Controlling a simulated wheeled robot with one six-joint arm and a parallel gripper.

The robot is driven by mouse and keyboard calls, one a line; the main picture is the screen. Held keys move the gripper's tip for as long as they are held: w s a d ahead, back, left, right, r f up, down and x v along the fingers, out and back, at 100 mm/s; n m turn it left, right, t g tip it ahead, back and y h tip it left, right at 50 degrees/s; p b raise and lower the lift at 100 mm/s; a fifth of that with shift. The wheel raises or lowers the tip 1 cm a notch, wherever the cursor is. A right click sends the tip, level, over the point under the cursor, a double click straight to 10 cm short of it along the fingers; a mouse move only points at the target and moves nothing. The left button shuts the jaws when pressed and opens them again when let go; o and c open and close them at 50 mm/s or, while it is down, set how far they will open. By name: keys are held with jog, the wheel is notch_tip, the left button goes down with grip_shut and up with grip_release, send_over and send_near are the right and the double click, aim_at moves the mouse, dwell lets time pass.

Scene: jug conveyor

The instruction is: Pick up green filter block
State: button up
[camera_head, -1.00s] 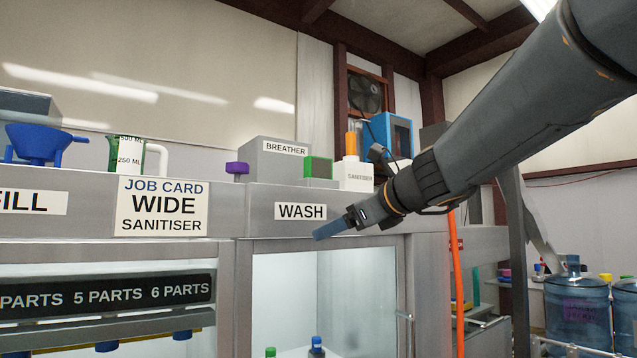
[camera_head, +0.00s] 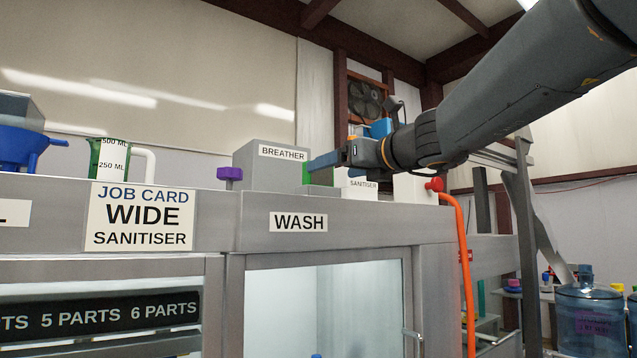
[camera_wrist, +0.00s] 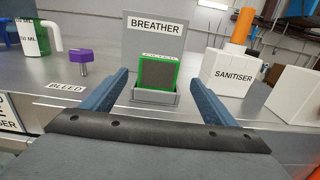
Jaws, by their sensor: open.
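The green filter block (camera_wrist: 157,72) is a square with a green rim and a dark grey face. It stands upright in a shallow grey holder (camera_wrist: 155,97) at the foot of the grey BREATHER box (camera_wrist: 154,35). In the head view the block (camera_head: 307,173) is partly hidden behind my gripper (camera_head: 312,163). In the wrist view my gripper (camera_wrist: 161,80) is open, with one blue finger to each side of the block. The block lies beyond the fingertips, between them in the picture, and nothing is held.
A white SANITISER bottle (camera_wrist: 229,70) with an orange top stands right of the holder. A white box (camera_wrist: 293,95) is farther right. A purple knob (camera_wrist: 81,57) by the BLEED label stands left. The WASH cabinet (camera_head: 360,234) is below the ledge.

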aim_at(325, 177)
jog(key=p+x, duration=0.1)
jog(key=x, duration=0.1)
jog(key=p+x, duration=0.1)
jog(key=x, duration=0.1)
jog(key=p+x, duration=0.1)
jog(key=x, duration=0.2)
jog(key=shift+s+a+r, duration=0.15)
jog(key=shift+r, duration=0.15)
jog(key=shift+w+a, duration=0.1)
jog(key=shift+w, duration=0.15)
jog(key=c, duration=1.1)
